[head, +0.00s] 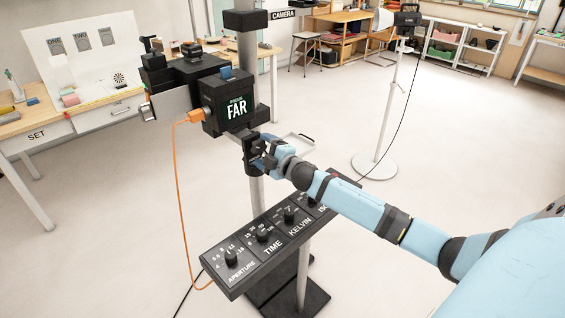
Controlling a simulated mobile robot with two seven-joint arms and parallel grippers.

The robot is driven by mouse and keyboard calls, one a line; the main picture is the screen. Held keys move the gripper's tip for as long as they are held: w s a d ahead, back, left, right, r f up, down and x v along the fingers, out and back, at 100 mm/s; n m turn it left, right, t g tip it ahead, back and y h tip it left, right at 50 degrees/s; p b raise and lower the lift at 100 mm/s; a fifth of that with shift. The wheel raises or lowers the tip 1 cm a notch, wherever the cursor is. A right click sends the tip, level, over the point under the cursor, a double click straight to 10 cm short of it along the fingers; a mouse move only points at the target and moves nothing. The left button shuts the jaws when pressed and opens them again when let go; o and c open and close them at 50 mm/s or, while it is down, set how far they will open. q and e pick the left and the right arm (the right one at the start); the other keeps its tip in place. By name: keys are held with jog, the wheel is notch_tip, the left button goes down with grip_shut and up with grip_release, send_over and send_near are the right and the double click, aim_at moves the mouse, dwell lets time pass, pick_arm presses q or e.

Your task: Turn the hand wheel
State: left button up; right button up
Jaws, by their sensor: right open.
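A black camera (190,78) is mounted on a grey upright column (247,60); its display box (237,108) reads FAR. Below the box, a dark fitting (252,150) sits on the column. The hand wheel cannot be made out clearly; my gripper covers part of this fitting. My right gripper (264,154) comes in from the right with its open jaws at the fitting. I cannot tell whether the fingers touch it. My left gripper is not in view.
A sloped console (240,284) with several black knobs, labelled APERTURE, TIME and KELVIN among others, stands below my right gripper. An orange cable (176,190) hangs on the left. A table (80,112) stands at the left and a lamp stand (376,166) behind. The floor between is open.

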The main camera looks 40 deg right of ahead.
jog(key=s+b, duration=0.1)
jog(key=s, duration=1)
jog(key=shift+s+d, duration=0.35)
jog(key=shift+d, duration=0.1)
jog(key=s+a+f+m+g+y+p, duration=0.1)
jog(key=s+a+f+m+g+p, duration=0.2)
jog(key=s+a, duration=0.9)
jog(key=s+a+f+m+g+y+p, duration=0.1)
jog(key=s+a+f+m+g+p, duration=0.3)
jog(key=s+a+f+m, duration=0.5)
jog(key=s+a+f+p, duration=0.1)
jog(key=s+a+f, duration=0.2)
jog(key=f, duration=0.2)
jog(key=shift+a, duration=0.4)
jog(key=shift+s, duration=0.1)
jog(key=shift+d, duration=0.1)
